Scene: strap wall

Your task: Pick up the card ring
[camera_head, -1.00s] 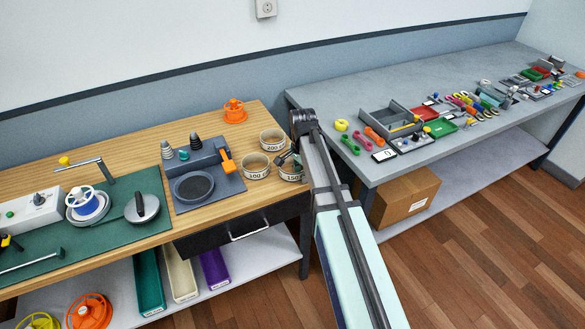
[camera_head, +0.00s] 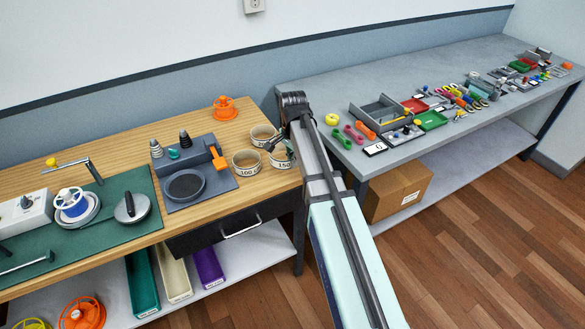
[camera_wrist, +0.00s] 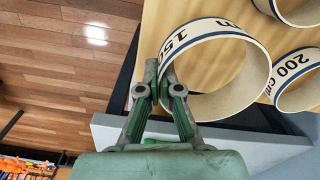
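Three pale card rings with printed bands stand on the wooden bench. They are the 100 ring (camera_head: 247,170), the 150 ring (camera_head: 284,165) and a back ring (camera_head: 263,144), which reads 200 cm in the wrist view (camera_wrist: 305,97). No single one is marked as the card ring. The 150 ring (camera_wrist: 245,100) is nearest in the wrist view. My gripper (camera_wrist: 161,70) is at its left wall, fingertips apart. One finger overlaps the ring's opening and the other appears outside. Contact cannot be told. In the head view my gripper (camera_head: 272,145) is small, among the rings.
An orange spool (camera_head: 223,110) stands behind the rings. A grey tray station (camera_head: 213,187) with an orange part is to their left. The bench edge lies close to the 150 ring. The grey table (camera_head: 300,90) at right holds many small parts.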

